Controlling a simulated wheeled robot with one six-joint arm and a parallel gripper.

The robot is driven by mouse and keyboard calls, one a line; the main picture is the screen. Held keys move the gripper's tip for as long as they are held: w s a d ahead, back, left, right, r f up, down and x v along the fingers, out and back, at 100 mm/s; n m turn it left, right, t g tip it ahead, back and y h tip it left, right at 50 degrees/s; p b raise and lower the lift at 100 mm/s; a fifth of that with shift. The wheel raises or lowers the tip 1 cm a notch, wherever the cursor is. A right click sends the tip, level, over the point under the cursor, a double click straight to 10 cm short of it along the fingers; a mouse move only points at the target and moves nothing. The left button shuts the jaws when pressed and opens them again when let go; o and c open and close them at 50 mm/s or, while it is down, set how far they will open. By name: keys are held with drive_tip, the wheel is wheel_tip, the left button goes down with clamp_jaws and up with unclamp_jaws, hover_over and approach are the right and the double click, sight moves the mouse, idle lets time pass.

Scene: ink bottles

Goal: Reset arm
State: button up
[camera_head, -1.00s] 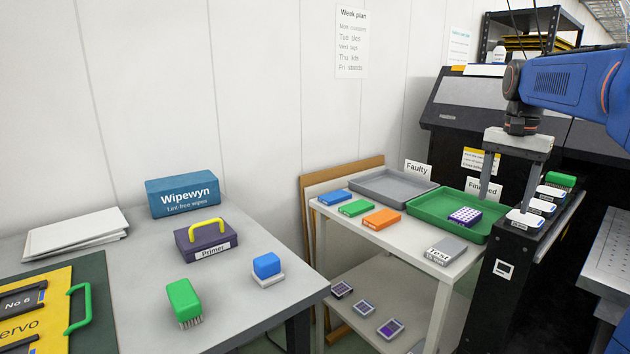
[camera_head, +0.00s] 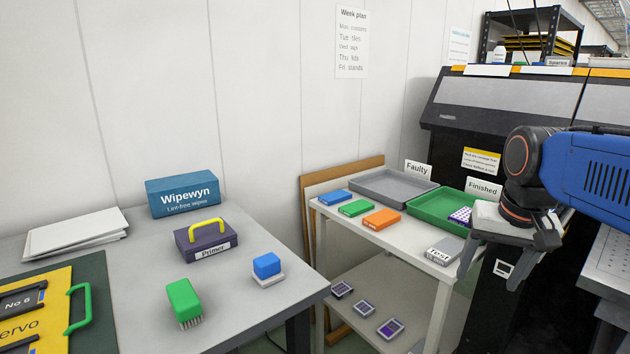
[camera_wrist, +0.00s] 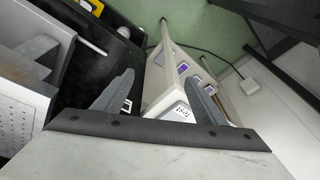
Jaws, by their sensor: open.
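My gripper (camera_head: 508,258) is at the right of the head view, in front of the black machine and the right end of the white side table. Its two grey fingers are spread apart, and nothing shows between them. In the wrist view my gripper (camera_wrist: 160,100) has both fingers wide apart, with the table end and a grey block marked "Test" (camera_wrist: 178,112) beyond them. The Test block also shows on the white table in the head view (camera_head: 444,251), left of my fingers.
The black machine (camera_head: 470,120) stands behind my arm. A grey Faulty tray (camera_head: 375,184) and blue, green and orange blocks (camera_head: 381,219) sit on the white table. A grey desk (camera_head: 230,290) with a Primer box (camera_head: 205,244) is at left. Purple pieces (camera_head: 390,328) lie on the lower shelf.

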drive_tip(key=s+a+f+n+t, duration=0.2)
drive_tip(key=s+a+f+n, duration=0.2)
drive_tip(key=s+f, duration=0.7)
drive_tip(key=shift+f, duration=0.25)
idle(0.3)
